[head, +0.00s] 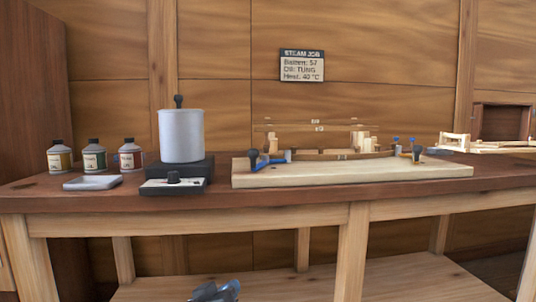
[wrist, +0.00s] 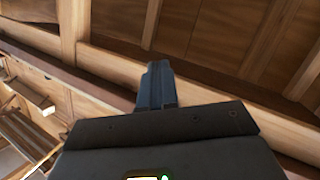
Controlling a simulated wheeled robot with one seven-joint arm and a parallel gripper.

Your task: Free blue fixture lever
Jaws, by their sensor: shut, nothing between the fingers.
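The blue fixture levers are on a pale wooden board (head: 350,170) on the bench. At its left end a blue lever (head: 268,164) shows beside a black knob (head: 253,154). At its right end small blue parts (head: 404,142) stand near another black knob (head: 417,152). A curved wooden strip (head: 330,155) runs between the two ends. My gripper (wrist: 155,72) shows in the wrist view with its fingers together and empty, pointing at plain wood. In the head view a blue-grey part of my arm shows at the bottom edge, well below the bench top. No lever shows in the wrist view.
A white pot (head: 181,135) stands on a dark heater with a control box (head: 173,186) in front. Several bottles (head: 94,156) and a grey tray (head: 92,182) are at the left. A sign (head: 302,65) hangs on the wall. The bench front edge (head: 290,205) lies above my arm.

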